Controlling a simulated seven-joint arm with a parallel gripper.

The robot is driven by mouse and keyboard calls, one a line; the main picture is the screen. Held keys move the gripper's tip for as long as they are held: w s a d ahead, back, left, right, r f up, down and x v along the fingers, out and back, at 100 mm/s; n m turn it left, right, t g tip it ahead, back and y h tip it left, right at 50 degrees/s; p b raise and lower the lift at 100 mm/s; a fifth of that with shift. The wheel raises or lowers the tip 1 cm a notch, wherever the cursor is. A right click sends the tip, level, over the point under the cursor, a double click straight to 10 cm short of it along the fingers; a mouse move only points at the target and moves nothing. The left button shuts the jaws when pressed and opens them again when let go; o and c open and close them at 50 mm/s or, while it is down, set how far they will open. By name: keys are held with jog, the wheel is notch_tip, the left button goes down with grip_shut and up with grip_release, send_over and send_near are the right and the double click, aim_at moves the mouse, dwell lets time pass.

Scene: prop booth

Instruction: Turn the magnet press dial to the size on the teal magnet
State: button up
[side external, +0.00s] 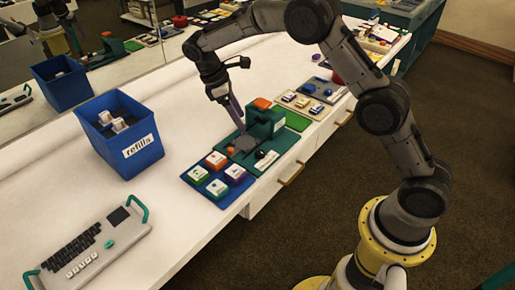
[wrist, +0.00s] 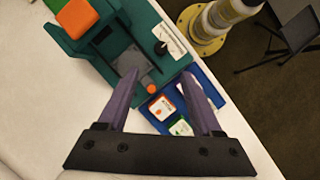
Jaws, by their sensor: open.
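The teal magnet press (side external: 283,141) stands near the counter's front edge, with an orange block on top. Its dial, a black knob (wrist: 160,47), sits beside a white scale label (wrist: 174,39); the knob also shows in the side view (side external: 260,154). The scale marks are too small to read. A blue tray (side external: 214,196) beside the press holds several white-topped magnets with coloured sides. One (side external: 197,174) looks green or teal; I cannot tell which, nor read its size. My gripper (wrist: 152,80) is open and empty above the press, apart from the knob.
A blue refills bin (side external: 128,160) with white pieces inside stands at the left. A keyboard-like device (side external: 90,245) lies at the front left. A green mat (side external: 297,119) and further trays lie beyond the press. The white counter between bin and press is clear.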

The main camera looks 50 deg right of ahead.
aim_at(259, 152)
jog(key=x, duration=1.4)
jog(key=shift+a, duration=0.1)
grip_shut()
